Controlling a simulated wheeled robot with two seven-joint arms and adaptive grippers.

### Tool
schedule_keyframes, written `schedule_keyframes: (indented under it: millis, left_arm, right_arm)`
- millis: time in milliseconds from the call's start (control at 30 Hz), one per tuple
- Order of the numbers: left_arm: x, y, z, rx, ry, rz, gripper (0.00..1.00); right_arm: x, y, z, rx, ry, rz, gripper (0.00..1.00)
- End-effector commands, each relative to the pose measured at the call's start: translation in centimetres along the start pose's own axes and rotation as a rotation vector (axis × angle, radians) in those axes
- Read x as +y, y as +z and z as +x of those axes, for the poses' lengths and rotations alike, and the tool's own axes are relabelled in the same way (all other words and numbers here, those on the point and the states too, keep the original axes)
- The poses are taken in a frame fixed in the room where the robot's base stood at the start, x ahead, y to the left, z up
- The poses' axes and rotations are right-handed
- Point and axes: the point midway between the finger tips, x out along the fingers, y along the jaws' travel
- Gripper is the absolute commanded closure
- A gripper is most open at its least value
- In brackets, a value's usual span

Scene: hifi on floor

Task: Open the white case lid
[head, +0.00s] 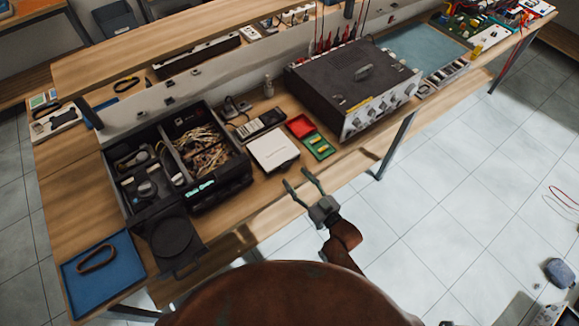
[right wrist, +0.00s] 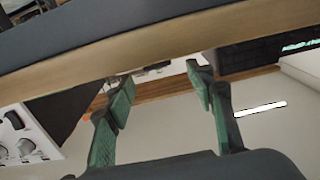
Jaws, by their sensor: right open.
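The white case (head: 273,149) lies on the wooden workbench, between the black sectioned box and the small red and green trays. Its flat white lid looks shut. I cannot surely make out the case in that view. My left gripper is not in view.
A black box (head: 225,190) with cables and parts stands left of the case. A grey instrument (head: 345,85) with knobs stands to the right. Red (head: 300,126) and green (head: 318,146) trays sit close beside the case. A blue tray (head: 125,262) lies at the near left.

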Motion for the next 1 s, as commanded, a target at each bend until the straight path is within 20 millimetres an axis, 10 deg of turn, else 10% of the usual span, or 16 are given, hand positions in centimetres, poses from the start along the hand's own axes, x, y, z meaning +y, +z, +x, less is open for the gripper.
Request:
schedule_keyframes:
  millis: [400, 733, 1000]
  left_arm:
    - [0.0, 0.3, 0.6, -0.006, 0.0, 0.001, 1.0]
    - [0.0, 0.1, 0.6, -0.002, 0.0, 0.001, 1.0]
    - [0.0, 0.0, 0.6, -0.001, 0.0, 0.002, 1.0]
  right_arm:
    - [0.6, 0.2, 4.9, -0.002, 0.012, 0.002, 0.51]
    - [0.4, 0.2, 5.3, -0.003, 0.009, 0.001, 0.51]
    - [0.4, 0.2, 5.3, -0.003, 0.009, 0.001, 0.7]
